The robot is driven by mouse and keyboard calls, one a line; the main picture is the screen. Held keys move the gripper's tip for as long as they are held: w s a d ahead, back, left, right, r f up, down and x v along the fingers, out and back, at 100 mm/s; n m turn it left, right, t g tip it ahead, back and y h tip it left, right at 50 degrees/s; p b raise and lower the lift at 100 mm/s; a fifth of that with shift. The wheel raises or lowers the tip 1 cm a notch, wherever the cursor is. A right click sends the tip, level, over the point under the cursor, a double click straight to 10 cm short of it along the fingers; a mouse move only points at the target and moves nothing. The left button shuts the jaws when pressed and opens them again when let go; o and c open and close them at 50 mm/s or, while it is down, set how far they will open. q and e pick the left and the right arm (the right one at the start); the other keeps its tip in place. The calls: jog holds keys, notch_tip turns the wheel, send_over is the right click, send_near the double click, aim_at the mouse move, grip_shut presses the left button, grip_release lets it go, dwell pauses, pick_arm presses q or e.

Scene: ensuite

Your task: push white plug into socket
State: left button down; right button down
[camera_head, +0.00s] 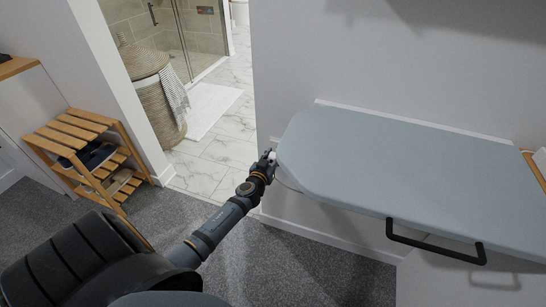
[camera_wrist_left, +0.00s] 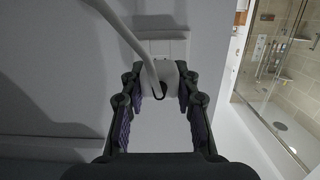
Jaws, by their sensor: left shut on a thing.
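My left gripper (camera_head: 265,165) reaches to the wall beside the left end of the ironing board in the head view. It is shut on the white plug (camera_wrist_left: 157,88), whose white cord (camera_wrist_left: 127,34) loops up across the left wrist view. The plug also shows as a small white spot at the fingertips in the head view (camera_head: 272,154). The white socket plate (camera_wrist_left: 178,46) is on the wall right behind the plug and partly hidden by it. Whether the plug touches the socket I cannot tell. My right gripper is not in view.
The grey-blue ironing board (camera_head: 400,160) with a black handle (camera_head: 435,243) stands out close to my left gripper. A doorway to a tiled bathroom opens left of the socket wall. A wooden shoe rack (camera_head: 85,150) and wicker basket (camera_head: 158,95) stand further left.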

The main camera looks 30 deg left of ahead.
aim_at(271, 160)
pick_arm(q)
jog(key=shift+x, duration=0.9)
jog(key=shift+w+r, duration=0.2)
jog(key=shift+r, duration=0.15)
jog(key=shift+s, duration=0.1)
jog(key=shift+s+f+b, duration=0.2)
jog(key=shift+s+b, duration=0.1)
jog(key=shift+s, duration=0.1)
jog(key=shift+f+b+v, duration=0.2)
jog(key=shift+b+v, duration=0.1)
jog(key=shift+v, duration=0.9)
jog(key=shift+f+b+v, duration=0.2)
jog(key=shift+b+v, duration=0.1)
jog(key=shift+v, duration=0.9)
